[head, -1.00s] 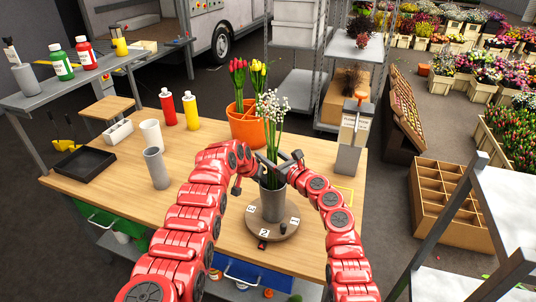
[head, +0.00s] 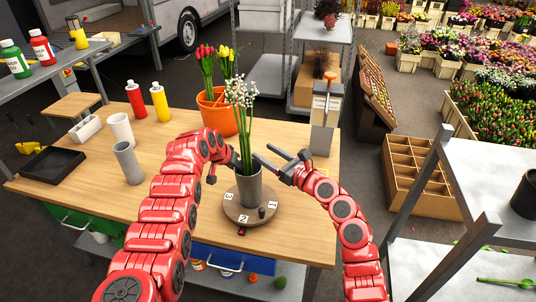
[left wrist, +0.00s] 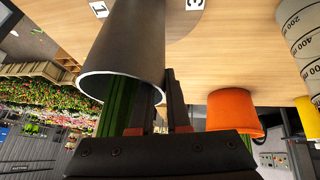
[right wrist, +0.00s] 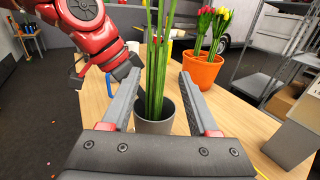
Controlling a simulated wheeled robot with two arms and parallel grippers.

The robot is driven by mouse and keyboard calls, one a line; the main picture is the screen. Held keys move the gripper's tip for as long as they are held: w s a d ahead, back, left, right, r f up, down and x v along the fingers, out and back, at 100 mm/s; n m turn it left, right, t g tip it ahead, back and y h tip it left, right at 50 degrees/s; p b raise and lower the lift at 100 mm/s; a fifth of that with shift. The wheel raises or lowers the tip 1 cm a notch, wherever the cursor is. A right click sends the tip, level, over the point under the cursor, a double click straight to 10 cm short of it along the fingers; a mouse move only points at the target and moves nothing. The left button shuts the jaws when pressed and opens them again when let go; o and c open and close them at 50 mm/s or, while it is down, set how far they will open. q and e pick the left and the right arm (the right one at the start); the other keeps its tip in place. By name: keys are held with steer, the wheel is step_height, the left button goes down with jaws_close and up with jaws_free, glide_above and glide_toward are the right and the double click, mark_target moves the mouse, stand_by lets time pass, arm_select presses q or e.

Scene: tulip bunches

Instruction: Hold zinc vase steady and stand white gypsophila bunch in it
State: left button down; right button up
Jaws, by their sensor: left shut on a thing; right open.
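The grey zinc vase (head: 249,187) stands upright on a round wooden disc (head: 234,212) with number cards. The white gypsophila bunch (head: 241,95) stands in the vase, with its green stems (right wrist: 157,65) going down into the mouth. My left gripper (head: 235,163) is shut on the vase's rim wall; in the left wrist view one finger is inside the mouth beside the stems (left wrist: 118,105) and one outside. My right gripper (head: 279,158) is open and empty to the right of the stems. In the right wrist view the stems show between its spread fingers, clear of both.
An orange pot (head: 217,113) with red and yellow tulips stands behind the vase. A scanner-like grey stand (head: 323,125) is at the back right. Grey cylinders (head: 127,162), bottles (head: 160,104) and a black tray (head: 52,165) are to the left. The table's front right is clear.

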stand_by(0.3)
arm_select(q)
steer(key=c, duration=0.8)
jaws_free()
steer(key=shift+r, duration=0.1)
